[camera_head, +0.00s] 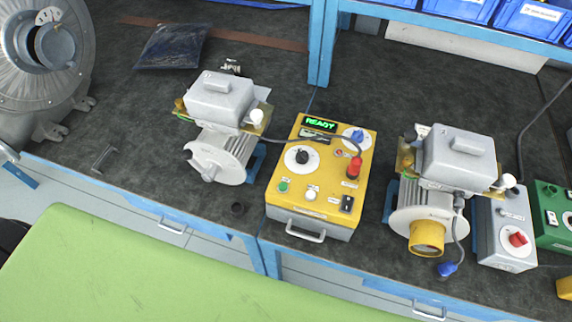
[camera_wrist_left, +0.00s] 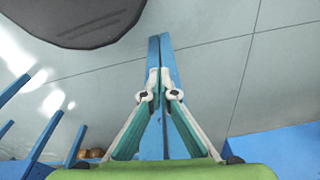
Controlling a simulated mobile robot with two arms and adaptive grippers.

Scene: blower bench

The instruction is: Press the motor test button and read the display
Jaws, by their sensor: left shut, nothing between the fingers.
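The yellow test box (camera_head: 275,207) stands on the dark bench top in the head view. Its display (camera_head: 320,124) reads READY in green letters. A green button (camera_head: 283,186) and a white button (camera_head: 310,194) sit on its front part; their labels are too small to read, so I cannot tell which is the motor test button. A red plug (camera_head: 354,168) with a grey cable stands on its right side. My left gripper (camera_wrist_left: 158,78) is shut and empty in the left wrist view, away from the box. Neither gripper shows in the head view.
A motor (camera_head: 222,155) stands left of the box and another motor (camera_head: 430,205) right of it. A grey box with a red knob (camera_head: 517,239) is farther right. A large blower housing (camera_head: 45,50) is far left. A green surface (camera_head: 120,265) lies in front of the bench.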

